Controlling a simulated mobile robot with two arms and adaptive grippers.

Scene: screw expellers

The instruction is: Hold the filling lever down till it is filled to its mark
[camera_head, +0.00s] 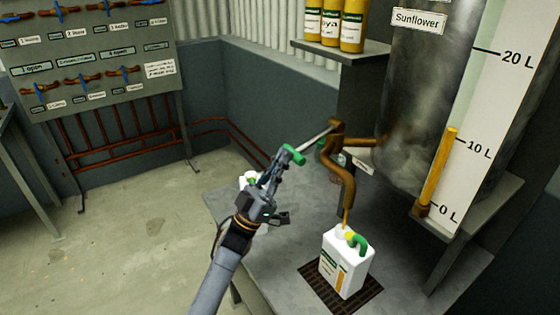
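The filling lever (318,138) is a thin metal bar with a green grip (294,155), slanting down to the left from the brown valve. My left gripper (280,163) is at the green grip and seems to touch it; whether its fingers are closed around it is unclear. A thin golden stream of oil (346,217) runs from the brown spout (343,185) into the white jerrycan (343,263) with a green handle. The jerrycan stands upright on a dark grate (312,283). An orange strip shows on its side; no mark is readable. My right gripper is not in view.
The metal tank (405,100) labelled Sunflower stands behind, its gauge tube (438,165) golden to just above 10 L. Several yellow bottles (352,25) stand on a shelf. A valve board (95,55) is at the back left. The floor at left is clear.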

